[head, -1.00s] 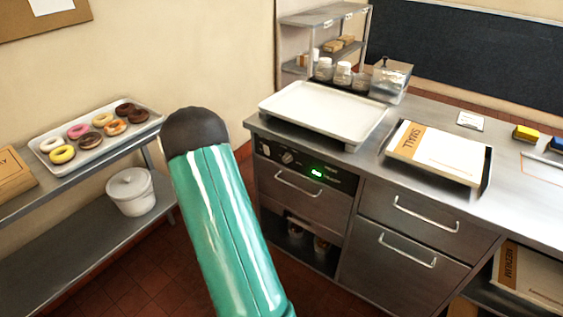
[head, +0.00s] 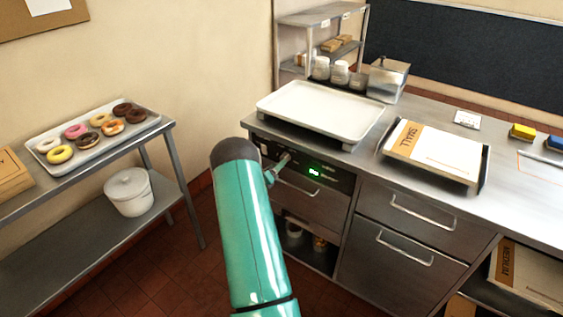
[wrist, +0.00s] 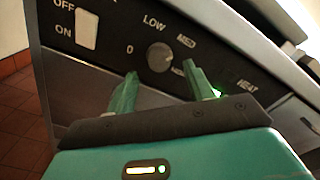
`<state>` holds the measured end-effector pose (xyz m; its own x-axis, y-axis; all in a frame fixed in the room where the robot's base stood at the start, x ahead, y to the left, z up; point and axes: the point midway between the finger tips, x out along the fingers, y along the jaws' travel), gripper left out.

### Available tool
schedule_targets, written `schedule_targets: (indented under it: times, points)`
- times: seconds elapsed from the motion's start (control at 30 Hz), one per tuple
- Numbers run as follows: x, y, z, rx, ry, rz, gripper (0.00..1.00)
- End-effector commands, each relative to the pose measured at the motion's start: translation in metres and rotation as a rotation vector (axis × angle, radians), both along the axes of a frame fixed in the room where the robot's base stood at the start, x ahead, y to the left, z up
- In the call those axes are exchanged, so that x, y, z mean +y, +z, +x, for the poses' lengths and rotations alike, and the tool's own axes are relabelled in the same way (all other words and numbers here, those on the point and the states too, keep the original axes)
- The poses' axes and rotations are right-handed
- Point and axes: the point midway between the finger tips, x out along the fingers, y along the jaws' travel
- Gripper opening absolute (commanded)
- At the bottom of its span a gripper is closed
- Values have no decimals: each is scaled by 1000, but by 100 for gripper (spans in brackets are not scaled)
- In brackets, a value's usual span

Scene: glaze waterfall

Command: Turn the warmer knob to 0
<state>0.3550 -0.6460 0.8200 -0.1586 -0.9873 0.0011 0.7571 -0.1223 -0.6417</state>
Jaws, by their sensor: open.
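The round grey warmer knob (wrist: 160,57) shows in the wrist view on a black panel, with the marks 0, LOW and MED around it and a partly hidden label at its lower right. Which mark it points to I cannot tell. My gripper (wrist: 163,84) is open, its green fingertips on either side of the knob's lower part; contact cannot be made out. In the head view my gripper (head: 278,168) is at the warmer's front panel (head: 335,180), and my arm hides part of it.
An OFF/ON rocker switch (wrist: 87,30) sits left of the knob. A green display (head: 314,171) glows right of it. A white tray (head: 320,108) lies on the counter above, and drawer handles (head: 422,213) stick out below. A donut rack (head: 100,180) stands at the left.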

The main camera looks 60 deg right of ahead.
Motion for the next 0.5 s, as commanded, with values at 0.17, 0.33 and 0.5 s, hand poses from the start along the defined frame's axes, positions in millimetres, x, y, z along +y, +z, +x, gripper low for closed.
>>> schedule_targets:
  times: [0.17, 0.33, 0.5]
  points:
    - [-29, -1, -5, 1, 0, 0, 52]
    - [-41, -1, -6, 0, 2, 1, 52]
    - [-42, 0, -6, 1, 2, 1, 52]
